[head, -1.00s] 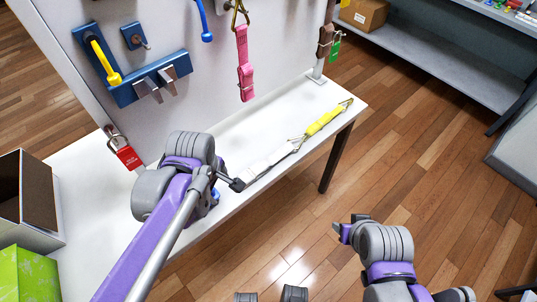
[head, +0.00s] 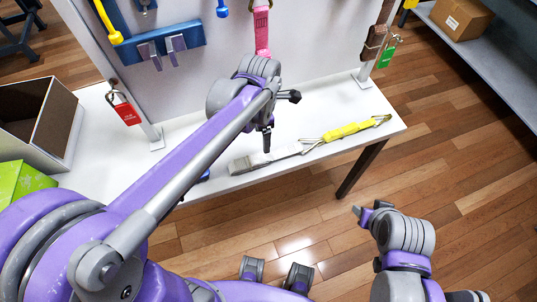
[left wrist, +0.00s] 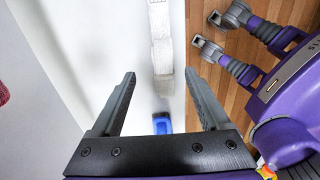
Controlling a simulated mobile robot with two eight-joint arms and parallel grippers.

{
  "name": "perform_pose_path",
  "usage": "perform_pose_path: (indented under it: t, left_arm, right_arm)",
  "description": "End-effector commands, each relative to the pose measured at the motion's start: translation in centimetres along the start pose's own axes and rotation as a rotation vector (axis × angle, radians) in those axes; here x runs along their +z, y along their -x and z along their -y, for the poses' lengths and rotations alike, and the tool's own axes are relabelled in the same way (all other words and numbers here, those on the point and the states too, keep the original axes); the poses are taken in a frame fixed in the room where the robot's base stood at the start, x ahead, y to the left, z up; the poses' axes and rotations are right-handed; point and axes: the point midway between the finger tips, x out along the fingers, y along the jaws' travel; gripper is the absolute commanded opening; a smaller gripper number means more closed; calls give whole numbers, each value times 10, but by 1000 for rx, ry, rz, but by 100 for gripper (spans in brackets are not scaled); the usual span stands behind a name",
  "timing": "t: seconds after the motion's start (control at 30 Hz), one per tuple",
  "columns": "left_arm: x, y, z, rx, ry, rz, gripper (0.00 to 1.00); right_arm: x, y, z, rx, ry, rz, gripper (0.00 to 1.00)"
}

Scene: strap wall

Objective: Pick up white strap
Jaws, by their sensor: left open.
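The white strap (head: 245,164) lies on the white table near its front edge, its right end by the metal hook of a yellow strap (head: 345,131). My left gripper (head: 267,140) is above the table by the white strap and hides part of it. In the left wrist view my left gripper (left wrist: 160,76) is open, and the white strap (left wrist: 162,55) runs lengthwise in the gap between the fingers, with nothing gripped. My right gripper (head: 362,213) is off the table's front side, over the floor; its jaws are too small to judge.
A blue piece (left wrist: 161,123) is near the strap's end. An open box (head: 50,110) stands at left.

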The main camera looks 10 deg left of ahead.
Motion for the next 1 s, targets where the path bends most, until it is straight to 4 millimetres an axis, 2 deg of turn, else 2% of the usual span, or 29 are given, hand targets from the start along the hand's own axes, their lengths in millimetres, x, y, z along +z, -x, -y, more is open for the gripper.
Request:
perform_pose_path:
  t: [0.3, 0.53, 0.8, 1.0]
  left_arm:
    - [1, -47, 0, -1, 3, 0, 79]
    - [4, -64, 2, 0, 1, 0, 79]
    - [10, -101, 4, 0, 3, 0, 79]
    - [10, -106, 4, 0, 2, 0, 79]
  right_arm:
    - [5, -5, 0, 0, 0, 4, 50]
    - [5, -5, 0, 0, 0, 4, 50]
    - [6, -7, 0, 0, 0, 5, 50]
    - [6, -7, 0, 0, 0, 5, 50]
